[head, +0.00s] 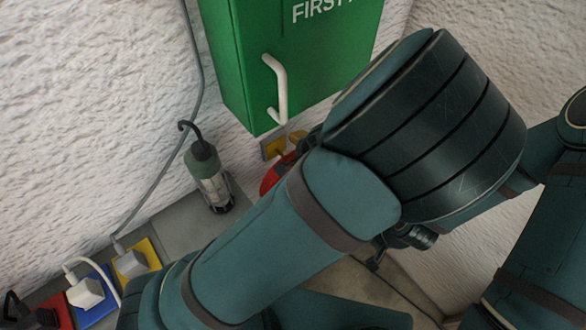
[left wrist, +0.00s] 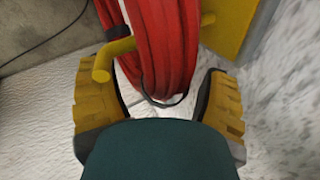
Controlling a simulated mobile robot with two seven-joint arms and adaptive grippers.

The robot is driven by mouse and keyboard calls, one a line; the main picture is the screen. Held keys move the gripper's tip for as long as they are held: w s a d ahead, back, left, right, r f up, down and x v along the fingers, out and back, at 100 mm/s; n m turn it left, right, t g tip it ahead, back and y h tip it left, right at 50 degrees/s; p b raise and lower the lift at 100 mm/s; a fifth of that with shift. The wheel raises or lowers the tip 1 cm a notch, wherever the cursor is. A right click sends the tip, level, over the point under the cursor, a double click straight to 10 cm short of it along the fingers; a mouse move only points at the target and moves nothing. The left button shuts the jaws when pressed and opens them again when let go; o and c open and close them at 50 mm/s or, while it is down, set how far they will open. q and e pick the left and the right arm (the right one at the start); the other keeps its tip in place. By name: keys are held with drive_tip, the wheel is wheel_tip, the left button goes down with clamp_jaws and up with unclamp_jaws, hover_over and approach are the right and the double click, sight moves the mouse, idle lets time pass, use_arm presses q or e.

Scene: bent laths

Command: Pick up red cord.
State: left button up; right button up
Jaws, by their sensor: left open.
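The red cord (left wrist: 160,40) is a thick hanging bundle in the left wrist view, with a dark band near its top left and a thin dark loop at its lower end. It hangs at a yellow peg (left wrist: 116,60). My left gripper (left wrist: 160,105) is open, its yellow-padded fingers apart on either side of the bundle's lower end. I cannot tell whether either finger touches it. In the head view a bit of the red cord (head: 274,177) shows behind my arm, which hides the rest. My right gripper cannot be made out.
A green first-aid box (head: 240,75) with a white handle (head: 281,88) is above the cord. Several coloured plates with plugs, including a blue one (head: 95,296), are at lower left. White rough walls stand close around.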

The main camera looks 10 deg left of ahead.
use_arm(q)
drive_tip(key=shift+c, duration=0.2)
clamp_jaws()
drive_tip(key=shift+r, duration=0.1)
